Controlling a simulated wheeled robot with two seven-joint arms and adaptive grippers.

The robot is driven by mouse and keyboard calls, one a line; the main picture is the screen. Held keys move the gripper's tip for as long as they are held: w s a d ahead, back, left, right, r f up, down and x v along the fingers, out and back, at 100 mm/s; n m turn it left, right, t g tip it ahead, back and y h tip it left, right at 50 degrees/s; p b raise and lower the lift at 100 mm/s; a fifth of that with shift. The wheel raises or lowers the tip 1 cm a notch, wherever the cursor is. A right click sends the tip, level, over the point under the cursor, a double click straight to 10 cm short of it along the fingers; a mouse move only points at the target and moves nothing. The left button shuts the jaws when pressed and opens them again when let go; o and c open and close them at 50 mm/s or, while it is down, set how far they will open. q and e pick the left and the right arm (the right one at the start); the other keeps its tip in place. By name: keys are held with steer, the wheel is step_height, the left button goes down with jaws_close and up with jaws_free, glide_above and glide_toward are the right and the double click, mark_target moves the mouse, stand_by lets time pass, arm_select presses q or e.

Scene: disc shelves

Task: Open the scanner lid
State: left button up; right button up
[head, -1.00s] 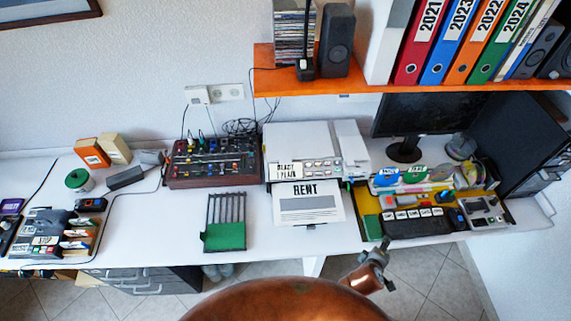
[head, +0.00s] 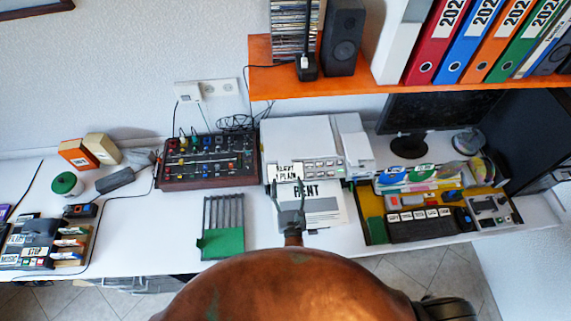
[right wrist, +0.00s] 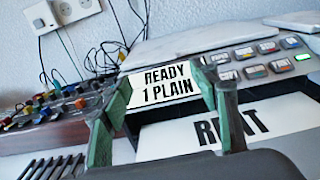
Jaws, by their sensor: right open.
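The scanner (head: 297,136) is a white printer-like machine on the desk, with a flat pale lid on top that looks closed. Its front panel has several buttons and a label (right wrist: 168,82) reading "READY 1 PLAIN". A sheet headed "RENT" (head: 322,212) lies at its front; it also shows in the right wrist view (right wrist: 250,125). My right gripper (head: 289,186) is open and empty in front of the panel, over the sheet's left part. In the right wrist view its two green-grey fingers (right wrist: 160,78) stand either side of the label. Whether they touch the scanner cannot be told. My left gripper is out of view.
A mixer (head: 208,163) with cables stands left of the scanner. A slotted rack with a green front (head: 222,243) lies nearer. An orange shelf (head: 370,79) with binders overhangs behind the scanner.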

mark_target(285, 166)
steer(key=w, duration=0.6)
steer(key=shift+w, duration=0.5)
steer(key=c, duration=0.7)
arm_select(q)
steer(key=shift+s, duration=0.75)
arm_select(e)
jaws_close()
